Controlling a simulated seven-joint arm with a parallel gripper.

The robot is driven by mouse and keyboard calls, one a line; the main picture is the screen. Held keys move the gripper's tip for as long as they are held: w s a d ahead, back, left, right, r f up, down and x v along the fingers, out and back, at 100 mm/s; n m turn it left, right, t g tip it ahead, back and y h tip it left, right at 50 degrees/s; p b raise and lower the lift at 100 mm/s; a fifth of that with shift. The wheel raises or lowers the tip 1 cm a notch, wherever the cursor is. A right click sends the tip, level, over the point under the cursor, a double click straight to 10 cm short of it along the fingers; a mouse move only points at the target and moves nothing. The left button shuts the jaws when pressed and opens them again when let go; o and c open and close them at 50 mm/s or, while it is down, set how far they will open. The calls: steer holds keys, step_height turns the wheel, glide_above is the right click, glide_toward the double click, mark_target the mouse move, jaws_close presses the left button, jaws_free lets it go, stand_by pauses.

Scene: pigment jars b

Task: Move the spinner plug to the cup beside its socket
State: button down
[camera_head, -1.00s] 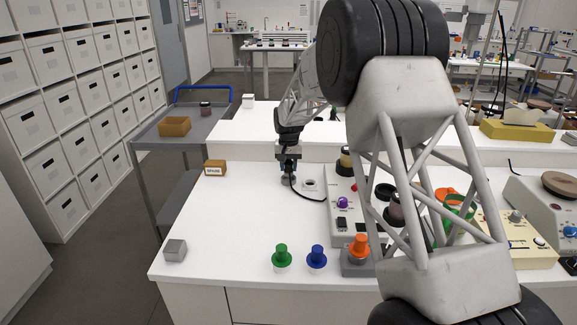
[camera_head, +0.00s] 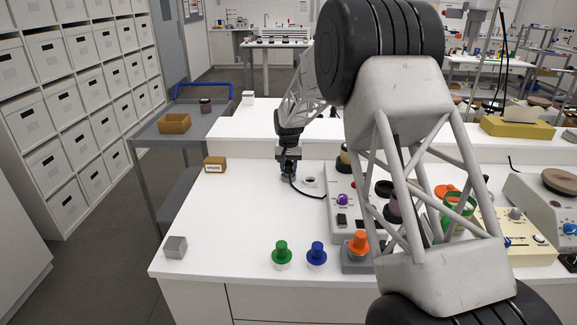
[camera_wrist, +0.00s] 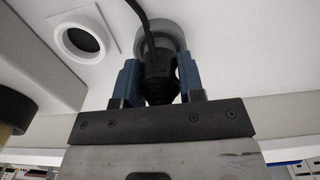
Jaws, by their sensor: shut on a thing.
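The black spinner plug (camera_wrist: 158,72) is between the two blue fingers of my gripper (camera_wrist: 159,88), which is shut on it. In the head view my gripper (camera_head: 289,170) is low over the white bench. A grey round cup (camera_wrist: 173,36) lies right behind the plug in the wrist view. The plug overlaps it, and I cannot tell whether its end is seated in it. The socket, a white ring with a dark hole (camera_wrist: 82,40), is beside the cup, empty. It also shows in the head view (camera_head: 310,182). The black cord (camera_head: 310,192) runs from the plug to the control box.
The control box (camera_head: 341,220) stands right of the socket. A grey cube (camera_head: 175,247) is front left; a brown box (camera_head: 215,164) is farther back. The bench's left middle is clear.

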steer(key=shift+f, duration=0.35)
steer(key=c, duration=0.6)
jaws_free()
steer(key=shift+c, duration=0.2)
steer(key=shift+r, duration=0.1)
steer(key=shift+r, duration=3.75)
